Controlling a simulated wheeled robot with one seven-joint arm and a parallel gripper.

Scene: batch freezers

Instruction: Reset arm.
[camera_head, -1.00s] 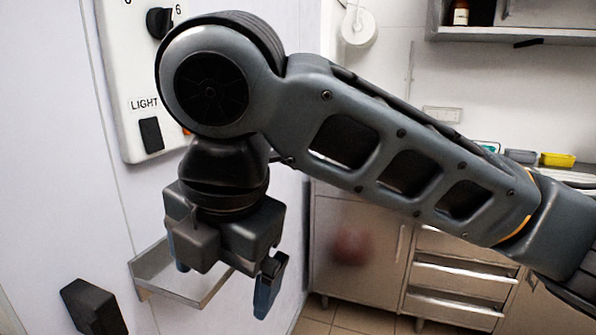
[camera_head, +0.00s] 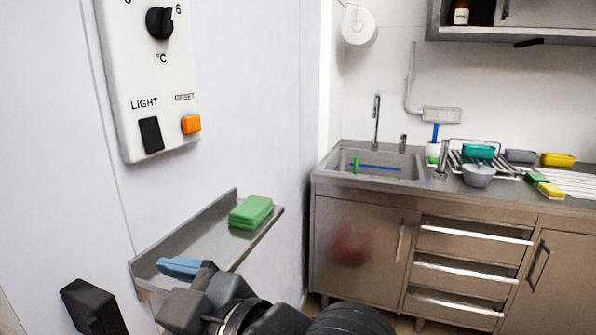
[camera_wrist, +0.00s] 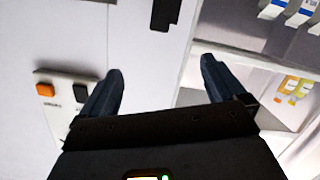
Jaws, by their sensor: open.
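My gripper (camera_wrist: 158,85) is open in the wrist view, its two dark fingers spread with nothing between them. In the head view my gripper shows at the bottom, low in front of the small metal shelf (camera_head: 232,203) on the pale wall; one blue finger (camera_head: 183,267) is near the shelf's left part. I cannot tell whether it touches the shelf. The rest of my arm is mostly below the picture.
A control panel (camera_head: 150,85) with a knob (camera_head: 160,22), a black light switch (camera_head: 151,135) and an orange reset button (camera_head: 191,124) is on the wall. A black handle (camera_head: 93,306) juts out lower left. A sink counter (camera_head: 420,187) stands at right.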

